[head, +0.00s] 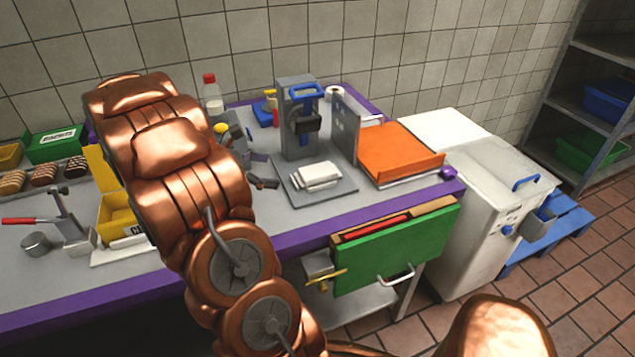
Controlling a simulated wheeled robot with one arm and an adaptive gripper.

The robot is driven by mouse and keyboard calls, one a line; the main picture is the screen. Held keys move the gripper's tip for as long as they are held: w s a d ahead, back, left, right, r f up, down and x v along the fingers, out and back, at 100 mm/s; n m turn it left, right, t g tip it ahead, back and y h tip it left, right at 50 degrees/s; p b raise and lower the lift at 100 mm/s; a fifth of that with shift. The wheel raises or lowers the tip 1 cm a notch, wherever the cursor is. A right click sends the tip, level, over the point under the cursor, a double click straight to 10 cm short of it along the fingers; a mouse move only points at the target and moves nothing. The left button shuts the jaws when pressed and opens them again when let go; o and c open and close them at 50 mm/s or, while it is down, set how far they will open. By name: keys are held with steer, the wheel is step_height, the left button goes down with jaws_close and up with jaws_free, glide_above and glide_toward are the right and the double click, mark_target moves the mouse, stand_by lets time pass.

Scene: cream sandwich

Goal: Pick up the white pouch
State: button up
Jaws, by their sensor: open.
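The white pouch (316,176) lies flat on a grey base plate (343,191) in front of an upright grey press with a blue handle (296,115). It seems to be a small stack of white, soft-looking layers; I cannot tell whether it is one piece. My gripper (266,170) is open, just left of the pouch and apart from it, with its dark fingers pointing right toward it. My copper-coloured arm hides part of the table to the left of the gripper.
An orange tray (400,153) and an upright grey panel (345,125) stand right of the pouch. A bottle with a red cap (212,98) stands behind my gripper. A yellow box (115,212) and a red-handled lever tool (65,222) are at left.

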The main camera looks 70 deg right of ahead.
mark_target(304, 174)
steer(key=shift+d+f, duration=0.25)
steer(key=shift+d, duration=0.25)
steer(key=shift+d+f, duration=0.25)
steer(key=shift+d, duration=0.2)
steer(key=shift+s+d+f+g+h, duration=0.1)
steer(key=shift+s+d+g+h, duration=0.15)
steer(key=shift+g+h, duration=0.05)
steer(key=shift+a+f+p+x, duration=0.15)
steer(key=shift+p+x, duration=0.2)
steer(key=shift+x, duration=1.45)
steer(key=shift+a+f+p+x, duration=0.15)
steer(key=shift+p+x, duration=0.15)
steer(key=shift+x, duration=1.5)
steer(key=shift+s, duration=0.15)
steer(key=shift+c, duration=0.3)
steer(key=c, duration=1.3)
steer(key=shift+r, duration=0.1)
steer(key=shift+r, duration=0.1)
